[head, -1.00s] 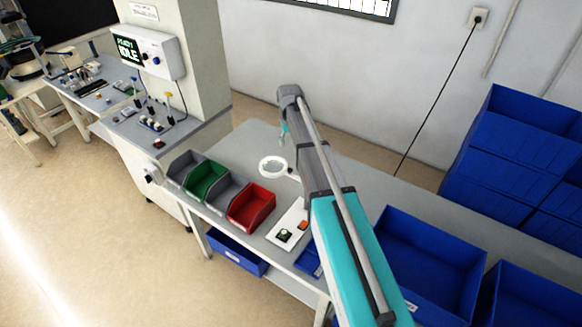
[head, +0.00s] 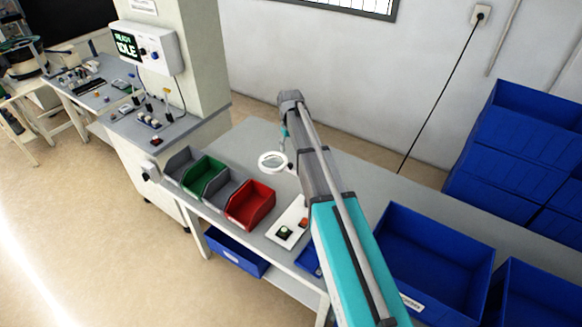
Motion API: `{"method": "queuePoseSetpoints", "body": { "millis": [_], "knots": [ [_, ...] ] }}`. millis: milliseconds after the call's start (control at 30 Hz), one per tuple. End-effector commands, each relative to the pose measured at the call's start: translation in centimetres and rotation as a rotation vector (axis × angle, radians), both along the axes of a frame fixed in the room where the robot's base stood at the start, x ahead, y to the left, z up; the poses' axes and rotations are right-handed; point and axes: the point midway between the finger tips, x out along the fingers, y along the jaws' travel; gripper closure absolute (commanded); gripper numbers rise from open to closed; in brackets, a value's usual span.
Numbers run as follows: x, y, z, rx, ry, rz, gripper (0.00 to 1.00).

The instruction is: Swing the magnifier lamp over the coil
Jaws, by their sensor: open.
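The magnifier lamp's white ring head (head: 262,165) is over the grey bench, left of my arm. Its own arm is mostly hidden behind mine. My gripper (head: 285,140) is small in the head view, open, pointing down just above the right part of the ring. I cannot tell whether it touches the lamp. A white board (head: 291,222) with a small dark and green part (head: 284,232) and an orange-red part (head: 303,223) lies on the bench near its front edge. I cannot tell which of these, if any, is the coil.
Grey, green and red open bins (head: 250,205) line the bench's front left. Large blue crates (head: 433,260) stand at the right, with more stacked behind. A pillar with a control box (head: 146,46) reading IDLE stands at the left. The bench (head: 245,150) behind the bins is clear.

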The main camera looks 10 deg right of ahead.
Motion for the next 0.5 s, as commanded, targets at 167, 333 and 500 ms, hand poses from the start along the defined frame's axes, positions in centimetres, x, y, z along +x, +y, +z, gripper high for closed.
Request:
{"method": "queuePoseSetpoints", "body": {
  "millis": [167, 333, 500],
  "knots": [
    [0.0, 0.0, -1.8, 0.0, 0.0, 0.0, 0.32],
    [0.0, -0.1, -3.1, 0.0, 0.0, -0.001, 0.32],
    [0.0, -0.1, -4.4, 0.0, 0.0, -0.001, 0.32]
  ]
}}
